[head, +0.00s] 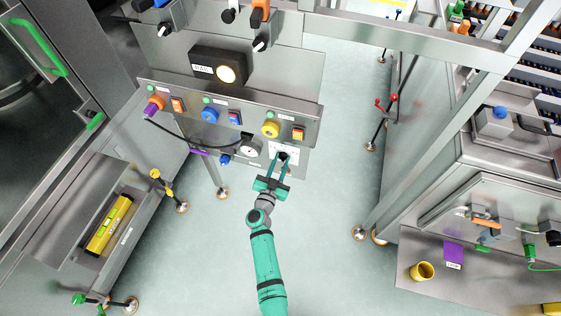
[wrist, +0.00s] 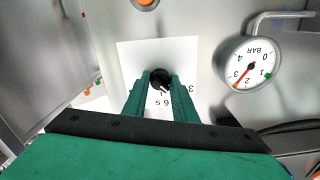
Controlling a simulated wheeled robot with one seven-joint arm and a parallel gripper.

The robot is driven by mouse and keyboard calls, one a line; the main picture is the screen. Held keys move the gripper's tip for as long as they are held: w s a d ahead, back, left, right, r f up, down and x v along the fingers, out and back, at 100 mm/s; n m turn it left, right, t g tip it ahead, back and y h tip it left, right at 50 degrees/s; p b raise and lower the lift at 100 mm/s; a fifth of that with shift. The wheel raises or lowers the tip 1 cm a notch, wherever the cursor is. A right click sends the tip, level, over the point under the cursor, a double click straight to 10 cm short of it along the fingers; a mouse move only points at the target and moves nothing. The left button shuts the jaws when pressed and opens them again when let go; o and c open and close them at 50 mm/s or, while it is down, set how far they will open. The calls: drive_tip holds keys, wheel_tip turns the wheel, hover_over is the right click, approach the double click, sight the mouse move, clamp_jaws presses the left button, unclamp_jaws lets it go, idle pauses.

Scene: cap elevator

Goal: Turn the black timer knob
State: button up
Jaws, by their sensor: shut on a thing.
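The black timer knob (wrist: 160,78) sits on a white plate (wrist: 135,55) with printed numbers, in the middle of the wrist view. My gripper (wrist: 161,88) has its two green fingers on either side of the knob, shut on it. The fingers hide part of the knob and of the printed scale. In the head view, my gripper (head: 281,165) reaches the white plate (head: 290,148) at the lower right of the steel panel. The knob is small and partly hidden there.
A pressure gauge (wrist: 250,62) is close to the right of the fingers in the wrist view. A yellow knob (head: 271,129), a blue knob (head: 210,115) and rocker switches line the panel above. A black hose (head: 185,139) runs to the left. Open floor lies right of the panel.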

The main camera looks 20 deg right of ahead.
drive_tip(key=m, duration=1.5)
drive_tip(key=shift+m, duration=0.3)
drive_tip(key=shift+f+m, duration=0.1)
drive_tip(key=shift+m, duration=2.4)
drive_tip(key=shift+a, duration=0.1)
drive_tip(key=o, duration=1)
